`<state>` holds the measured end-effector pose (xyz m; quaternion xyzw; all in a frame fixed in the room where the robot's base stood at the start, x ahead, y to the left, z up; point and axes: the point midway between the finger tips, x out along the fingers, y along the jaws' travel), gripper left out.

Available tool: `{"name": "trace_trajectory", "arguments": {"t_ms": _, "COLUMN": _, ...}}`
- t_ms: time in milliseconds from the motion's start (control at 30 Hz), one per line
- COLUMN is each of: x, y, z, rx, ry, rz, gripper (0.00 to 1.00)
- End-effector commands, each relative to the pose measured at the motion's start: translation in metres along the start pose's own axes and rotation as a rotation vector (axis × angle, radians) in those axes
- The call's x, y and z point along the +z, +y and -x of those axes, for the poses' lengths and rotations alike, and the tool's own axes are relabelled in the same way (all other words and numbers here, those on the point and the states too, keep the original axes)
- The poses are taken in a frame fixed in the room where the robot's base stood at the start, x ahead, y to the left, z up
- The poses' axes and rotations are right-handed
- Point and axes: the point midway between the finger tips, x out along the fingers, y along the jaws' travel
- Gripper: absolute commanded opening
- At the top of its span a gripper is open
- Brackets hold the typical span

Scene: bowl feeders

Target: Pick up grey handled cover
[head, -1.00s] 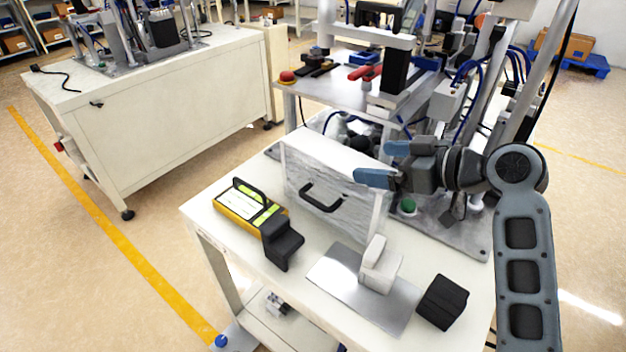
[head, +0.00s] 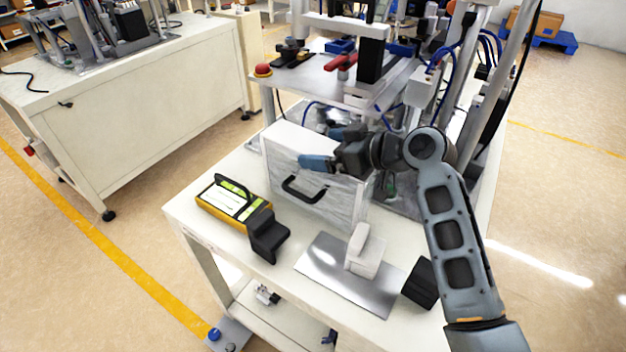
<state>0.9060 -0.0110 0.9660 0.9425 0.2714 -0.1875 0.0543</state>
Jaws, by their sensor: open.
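A grey, streaky upright cover (head: 335,197) with a black handle (head: 302,190) on its front face stands on the white table, in the middle of the head view. My gripper (head: 331,148) is open and empty, with its blue fingers pointing left. It shows in front of the upper part of the cover, above and slightly right of the handle. I cannot tell how far the fingers are from the cover. My gripper and wrist hide part of the cover's top right.
On the table are a yellow device (head: 231,203), a black angled block (head: 268,238), a flat metal plate (head: 330,278) bearing a white block (head: 363,252), and a black block (head: 420,285). A machine frame (head: 375,95) stands behind the cover.

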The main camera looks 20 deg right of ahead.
Motion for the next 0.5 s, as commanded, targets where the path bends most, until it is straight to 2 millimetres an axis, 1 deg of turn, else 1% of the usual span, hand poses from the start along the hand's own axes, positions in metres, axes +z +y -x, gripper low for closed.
{"name": "trace_trajectory", "arguments": {"t_ms": 67, "x": 0.0001, "y": 0.0000, "z": 0.0001, "rx": 0.000, "ry": 0.000, "rz": 0.000, "gripper": 1.00}}
{"name": "trace_trajectory", "arguments": {"t_ms": 500, "x": 0.0002, "y": 0.0000, "z": 0.0005, "rx": 0.000, "ry": 0.000, "rz": -0.001, "gripper": 0.58}}
